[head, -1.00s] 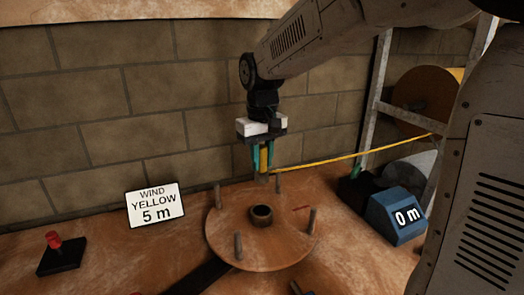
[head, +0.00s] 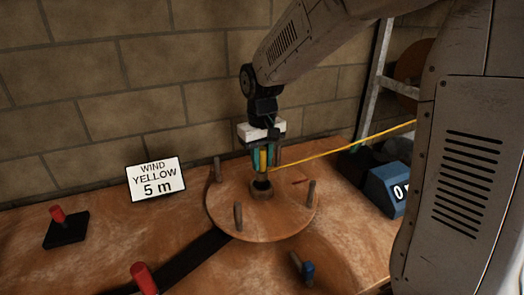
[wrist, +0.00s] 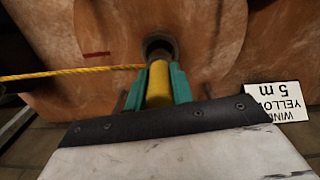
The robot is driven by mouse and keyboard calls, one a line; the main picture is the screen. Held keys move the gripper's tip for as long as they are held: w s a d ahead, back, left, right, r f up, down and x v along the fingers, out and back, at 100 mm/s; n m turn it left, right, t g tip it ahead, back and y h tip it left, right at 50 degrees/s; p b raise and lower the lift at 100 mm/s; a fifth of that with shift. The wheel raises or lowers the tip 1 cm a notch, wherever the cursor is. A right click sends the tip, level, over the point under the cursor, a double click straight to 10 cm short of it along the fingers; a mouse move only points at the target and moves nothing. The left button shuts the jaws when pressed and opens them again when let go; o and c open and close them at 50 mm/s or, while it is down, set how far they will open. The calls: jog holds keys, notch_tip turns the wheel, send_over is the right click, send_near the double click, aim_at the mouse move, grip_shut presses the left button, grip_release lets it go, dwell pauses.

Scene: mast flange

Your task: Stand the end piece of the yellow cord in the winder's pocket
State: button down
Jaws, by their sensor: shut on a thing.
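My gripper (head: 263,162) is shut on the yellow end piece (head: 264,158) and holds it upright between teal fingers. In the wrist view the end piece (wrist: 159,85) shows between the fingers. The yellow cord (head: 345,148) runs taut from it to the right. The winder (head: 220,206) is a round wooden disc with upright pegs. Its pocket (head: 262,194) is a dark round collar at the middle, right below the end piece. In the wrist view the pocket's opening (wrist: 158,45) lies just beyond the end piece. I cannot tell whether the lower tip is inside the collar.
A sign (head: 156,179) reads "WIND YELLOW 5 m". A blue counter box (head: 385,190) stands at right, its reading partly hidden by my arm. Red-knobbed controls (head: 58,215) (head: 143,277) and a small blue-ended part (head: 308,271) are on the bench. A brick wall stands behind.

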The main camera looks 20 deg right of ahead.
aim_at(262, 148)
jog(key=shift+f, duration=2)
jog(key=c, duration=1.1)
grip_release()
notch_tip(262, 148, up, 8)
jog(key=shift+f, duration=0.1)
